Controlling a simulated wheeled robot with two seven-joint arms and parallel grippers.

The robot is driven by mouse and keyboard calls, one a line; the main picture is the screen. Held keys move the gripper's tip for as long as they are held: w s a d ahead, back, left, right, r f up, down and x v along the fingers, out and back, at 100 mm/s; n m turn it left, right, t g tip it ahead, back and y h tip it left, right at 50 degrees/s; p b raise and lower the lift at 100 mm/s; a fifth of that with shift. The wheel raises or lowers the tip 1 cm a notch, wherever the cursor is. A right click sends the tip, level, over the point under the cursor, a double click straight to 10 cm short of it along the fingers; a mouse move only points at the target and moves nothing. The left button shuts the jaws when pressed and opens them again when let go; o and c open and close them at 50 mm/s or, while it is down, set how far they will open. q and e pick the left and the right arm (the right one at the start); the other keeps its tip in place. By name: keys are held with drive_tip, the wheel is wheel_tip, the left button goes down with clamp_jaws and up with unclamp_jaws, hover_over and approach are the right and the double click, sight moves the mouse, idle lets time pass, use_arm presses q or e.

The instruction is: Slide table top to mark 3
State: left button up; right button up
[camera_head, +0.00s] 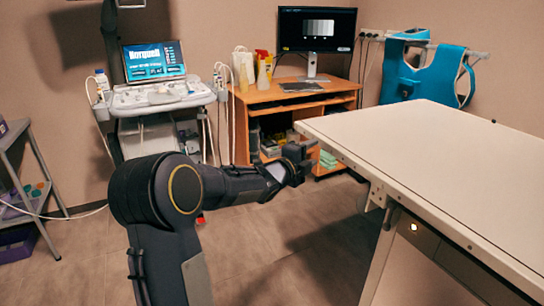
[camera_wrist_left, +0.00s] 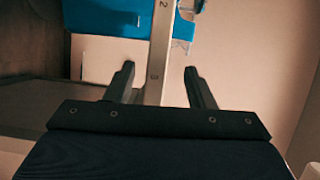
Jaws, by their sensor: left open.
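The pale table top (camera_head: 440,150) fills the right side of the head view, on a base with a small lit button. In the left wrist view, my left gripper (camera_wrist_left: 160,72) is open. A pale strip (camera_wrist_left: 161,45) runs between its fingers, with a gap visible on the right. The strip bears the numeral 2 (camera_wrist_left: 163,4) and, between the fingers, mark 3 (camera_wrist_left: 154,78). Whether the fingers touch it I cannot tell. My right gripper is out of view.
A wooden desk (camera_head: 262,97) with a monitor (camera_head: 316,29) stands behind the gripper. An ultrasound cart (camera_head: 160,98) is left of it, and a grey shelf (camera_head: 28,185) at far left. A blue apron (camera_head: 422,72) hangs behind the table. Floor left of the table is clear.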

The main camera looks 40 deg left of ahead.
sight(323, 145)
use_arm(q)
drive_tip(key=shift+m, duration=0.3)
drive_tip(key=w, duration=0.5)
drive_tip(key=w+a, duration=0.1)
drive_tip(key=w, duration=0.2)
drive_tip(key=shift+f, duration=0.15)
drive_tip(key=shift+c, duration=0.4)
clamp_jaws()
